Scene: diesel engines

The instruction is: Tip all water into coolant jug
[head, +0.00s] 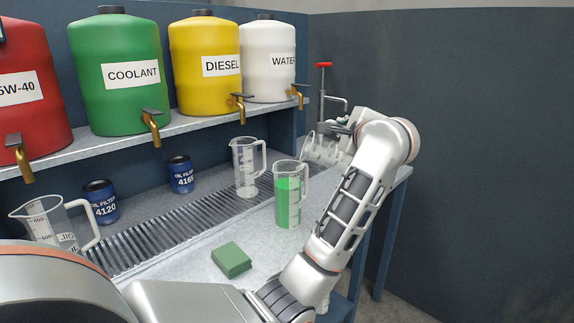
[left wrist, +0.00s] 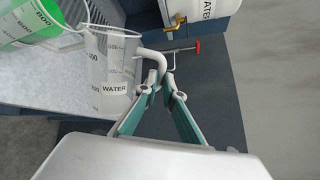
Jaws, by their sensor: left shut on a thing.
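My left gripper (head: 345,131) is at the back right of the bench, shut on the handle of a clear jug labelled WATER. In the head view this water jug (head: 322,148) is tilted, behind and right of the jug of green liquid and partly hidden by my arm. The jug and its label also show in the left wrist view (left wrist: 108,72), with the fingers (left wrist: 163,88) closed on the handle. Whether water is in it is not clear. The coolant jug (head: 288,198) stands upright, part filled with green liquid; it also shows in the left wrist view (left wrist: 28,20). My right gripper is out of view.
Another clear jug (head: 246,168) stands left of the coolant jug, and one more (head: 52,225) at far left. Two blue oil filters (head: 102,202) stand behind the drain grate (head: 180,225). A green sponge (head: 231,260) lies in front. Several tapped drums, including WATER (head: 268,75), line the shelf.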

